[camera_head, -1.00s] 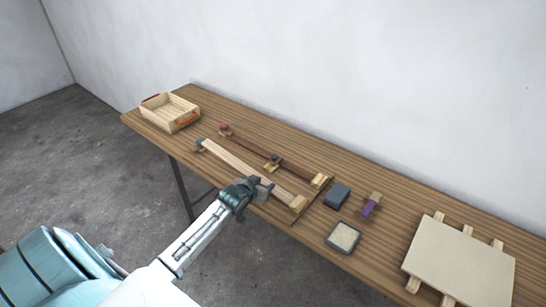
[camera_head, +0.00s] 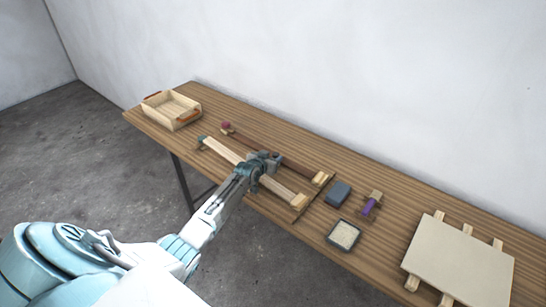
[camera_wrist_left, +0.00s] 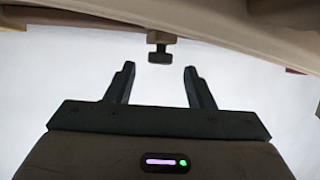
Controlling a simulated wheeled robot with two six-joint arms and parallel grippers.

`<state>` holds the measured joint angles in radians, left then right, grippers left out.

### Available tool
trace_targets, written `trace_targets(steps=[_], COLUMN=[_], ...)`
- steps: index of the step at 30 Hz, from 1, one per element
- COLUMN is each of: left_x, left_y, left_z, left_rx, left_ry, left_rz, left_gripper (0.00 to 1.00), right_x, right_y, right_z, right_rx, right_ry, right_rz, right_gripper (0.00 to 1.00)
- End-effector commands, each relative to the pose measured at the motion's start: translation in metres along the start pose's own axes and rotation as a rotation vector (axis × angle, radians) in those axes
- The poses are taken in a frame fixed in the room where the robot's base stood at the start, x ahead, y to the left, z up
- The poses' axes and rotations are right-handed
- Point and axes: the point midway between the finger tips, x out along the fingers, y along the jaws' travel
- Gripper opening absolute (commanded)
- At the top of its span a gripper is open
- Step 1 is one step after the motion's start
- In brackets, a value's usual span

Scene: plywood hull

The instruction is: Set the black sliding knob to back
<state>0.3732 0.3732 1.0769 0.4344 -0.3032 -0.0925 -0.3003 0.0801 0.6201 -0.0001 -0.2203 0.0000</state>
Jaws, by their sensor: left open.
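The black sliding knob (camera_wrist_left: 160,46) shows in the left wrist view as a dark T-shaped piece under a brown rail, just beyond and between my fingertips. In the head view it sits on the far, red-brown rail (camera_head: 298,166) and is mostly hidden by my gripper. My left gripper (camera_head: 272,160) reaches over the near pale rail (camera_head: 224,151) to the far rail. In the wrist view my left gripper (camera_wrist_left: 159,70) is open, with nothing between its fingers. My right gripper is out of view.
The rails lie on a long wooden table (camera_head: 400,193). A wooden tray (camera_head: 172,112) stands at its left end. A dark blue block (camera_head: 338,193), a purple-handled piece (camera_head: 370,206), a framed pad (camera_head: 343,235) and a pale board (camera_head: 460,258) are to the right. A wall stands behind.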

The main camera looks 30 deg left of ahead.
Motion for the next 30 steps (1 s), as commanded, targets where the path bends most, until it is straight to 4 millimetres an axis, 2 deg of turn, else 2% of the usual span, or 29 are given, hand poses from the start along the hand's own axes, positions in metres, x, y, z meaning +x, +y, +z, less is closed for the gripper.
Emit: trace_targets(steps=[6, 17, 24, 30], left_x=[0.017, 0.02, 0.02, 0.021], left_y=[0.0, 0.0, 0.0, -0.002], left_z=[0.001, 0.001, 0.001, 0.002], left_rx=[-0.001, 0.001, 0.001, 0.001], left_ry=[0.0, -0.001, -0.001, -0.001], left_rz=[0.0, 0.0, 0.0, -0.001], left_gripper=[0.48, 0.48, 0.01, 0.0], right_x=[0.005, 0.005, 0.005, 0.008], right_y=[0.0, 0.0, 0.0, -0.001], right_z=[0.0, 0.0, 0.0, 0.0], right_rx=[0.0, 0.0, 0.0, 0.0], right_ry=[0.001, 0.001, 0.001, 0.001], right_rz=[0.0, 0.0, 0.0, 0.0], right_gripper=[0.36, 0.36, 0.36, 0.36])
